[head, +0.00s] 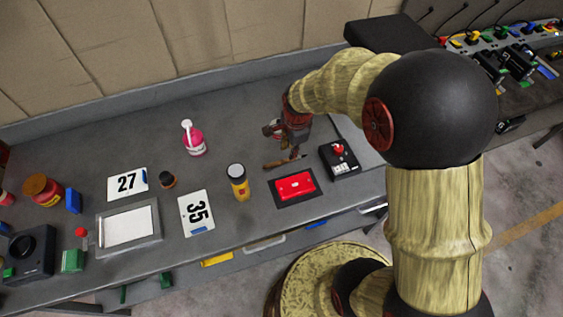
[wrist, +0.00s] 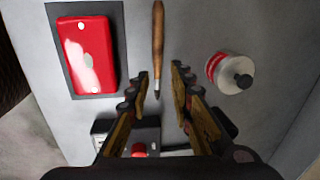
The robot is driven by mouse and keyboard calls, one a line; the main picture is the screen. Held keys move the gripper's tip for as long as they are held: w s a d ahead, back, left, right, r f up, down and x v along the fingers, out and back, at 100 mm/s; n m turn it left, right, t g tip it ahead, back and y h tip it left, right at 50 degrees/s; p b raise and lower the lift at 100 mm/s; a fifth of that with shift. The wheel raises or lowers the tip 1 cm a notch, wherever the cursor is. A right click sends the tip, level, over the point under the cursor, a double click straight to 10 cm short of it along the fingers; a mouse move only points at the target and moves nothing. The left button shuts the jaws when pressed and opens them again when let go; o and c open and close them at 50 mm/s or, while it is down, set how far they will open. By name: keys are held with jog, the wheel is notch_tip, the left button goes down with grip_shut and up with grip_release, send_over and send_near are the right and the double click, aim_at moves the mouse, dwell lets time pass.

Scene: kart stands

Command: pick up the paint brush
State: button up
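The paint brush (wrist: 158,40) has a brown wooden handle and a dark pointed end. In the head view the brush (head: 284,162) lies on the grey bench, just behind a red box. My gripper (head: 292,138) hangs over the bench close to the brush. In the wrist view my gripper (wrist: 159,76) is open, with its fingers on either side of the dark end. The fingers show gaps to the brush on both sides. How high the fingertips are above the bench is hard to tell.
The red box (head: 295,186) on a dark base and a black control box (head: 339,158) with a red knob stand near the brush. A white and red bottle (wrist: 231,72) stands to the right in the wrist view. A yellow-and-black container (head: 238,182) stands left of the red box.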

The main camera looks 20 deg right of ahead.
aim_at(285, 161)
jog(key=f, duration=0.2)
jog(key=f+b, duration=0.1)
jog(key=f, duration=0.2)
jog(key=shift+w+f, duration=0.3)
jog(key=shift+f, duration=0.05)
jog(key=shift+d, duration=0.1)
jog(key=shift+c, duration=1.3)
grip_shut()
